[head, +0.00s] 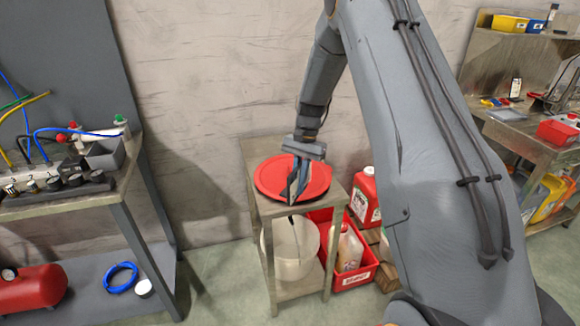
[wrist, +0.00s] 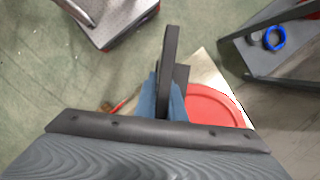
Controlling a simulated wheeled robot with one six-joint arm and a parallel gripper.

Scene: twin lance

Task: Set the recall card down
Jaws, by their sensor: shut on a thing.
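My gripper (head: 296,190) hangs over the small metal stand, with its blue fingers pointing down in front of a red round disc (head: 268,178). In the wrist view the blue fingers (wrist: 164,98) are shut on a thin dark piece (wrist: 171,50), seen nearly edge-on. I take it to be the recall card; its face and any print are hidden. The red disc also shows in the wrist view (wrist: 215,104), to the right of the fingers. I cannot tell whether the card touches the stand or the disc.
The stand's top (head: 262,151) is bare around the disc. Beneath are a white bucket (head: 290,250) and a red crate (head: 352,277) with a bottle. A red canister (head: 365,195) stands close on the right. Benches with hoses and bins flank the stand.

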